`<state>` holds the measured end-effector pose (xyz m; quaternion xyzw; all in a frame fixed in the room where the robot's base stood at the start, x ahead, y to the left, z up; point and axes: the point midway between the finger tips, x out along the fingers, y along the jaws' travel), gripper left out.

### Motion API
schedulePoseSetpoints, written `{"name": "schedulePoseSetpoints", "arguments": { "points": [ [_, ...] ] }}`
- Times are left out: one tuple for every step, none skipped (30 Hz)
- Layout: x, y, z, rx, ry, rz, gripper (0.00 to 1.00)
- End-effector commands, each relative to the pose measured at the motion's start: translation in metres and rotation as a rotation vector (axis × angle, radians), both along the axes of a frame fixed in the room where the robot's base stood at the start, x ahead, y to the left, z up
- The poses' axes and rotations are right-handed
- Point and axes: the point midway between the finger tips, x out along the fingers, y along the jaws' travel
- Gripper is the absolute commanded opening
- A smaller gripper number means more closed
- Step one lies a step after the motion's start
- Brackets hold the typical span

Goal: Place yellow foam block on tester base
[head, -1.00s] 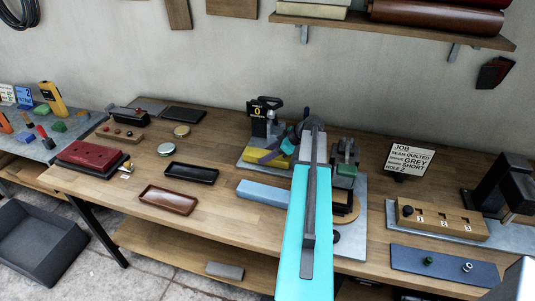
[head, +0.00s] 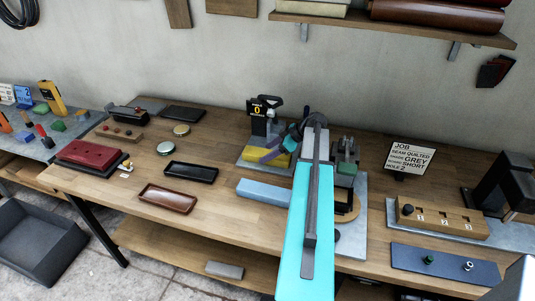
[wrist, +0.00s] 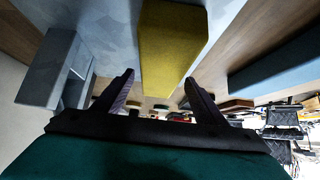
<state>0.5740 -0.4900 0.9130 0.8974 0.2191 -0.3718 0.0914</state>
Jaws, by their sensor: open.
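The yellow foam block (head: 281,160) lies on the grey base plate (head: 245,165) of the tester (head: 258,124), in front of its post with the "0" display. In the wrist view the yellow block (wrist: 172,40) lies lengthwise on the pale grey plate (wrist: 105,22), lined up with the gap between my fingers. My gripper (wrist: 158,78) is open, with a finger to each side of that gap and nothing clamped. In the head view my gripper (head: 273,152) is over the block and hides part of it.
A light blue bar (head: 263,192) lies just in front of the tester plate. A second device (head: 347,160) stands to the right, partly behind my arm. A dark tray (head: 191,173) and a brown tray (head: 168,199) lie to the left, with bare tabletop around them.

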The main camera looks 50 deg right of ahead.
Motion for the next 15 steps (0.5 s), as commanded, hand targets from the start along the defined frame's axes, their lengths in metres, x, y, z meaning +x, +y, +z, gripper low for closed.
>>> {"name": "schedulePoseSetpoints", "arguments": {
  "points": [
    [-0.004, -0.002, 0.002, -0.001, 0.000, -0.001, 0.65],
    [-0.007, -0.003, 0.004, -0.001, -0.001, -0.001, 0.65],
    [-0.010, -0.005, 0.008, -0.002, -0.001, -0.002, 0.65],
    [-0.012, -0.007, 0.010, -0.002, -0.001, -0.002, 0.65],
    [-0.014, -0.008, 0.013, -0.001, -0.001, -0.001, 0.65],
    [-0.017, -0.009, 0.016, -0.002, -0.001, -0.001, 0.65],
    [-0.019, -0.010, 0.019, -0.003, -0.001, -0.001, 0.65],
    [-0.022, -0.012, 0.022, -0.003, -0.001, -0.001, 0.65],
    [-0.025, -0.013, 0.026, -0.002, -0.001, -0.001, 0.65],
    [-0.028, -0.015, 0.028, -0.001, -0.001, -0.001, 0.65],
    [-0.030, -0.016, 0.031, -0.002, -0.001, -0.002, 0.65],
    [-0.033, -0.018, 0.035, -0.002, -0.001, -0.002, 0.65],
    [-0.036, -0.019, 0.038, -0.001, -0.001, -0.001, 0.65],
    [-0.038, -0.020, 0.040, -0.001, -0.001, -0.001, 0.65],
    [-0.041, -0.022, 0.044, -0.001, -0.001, -0.001, 0.65]
  ]
}}
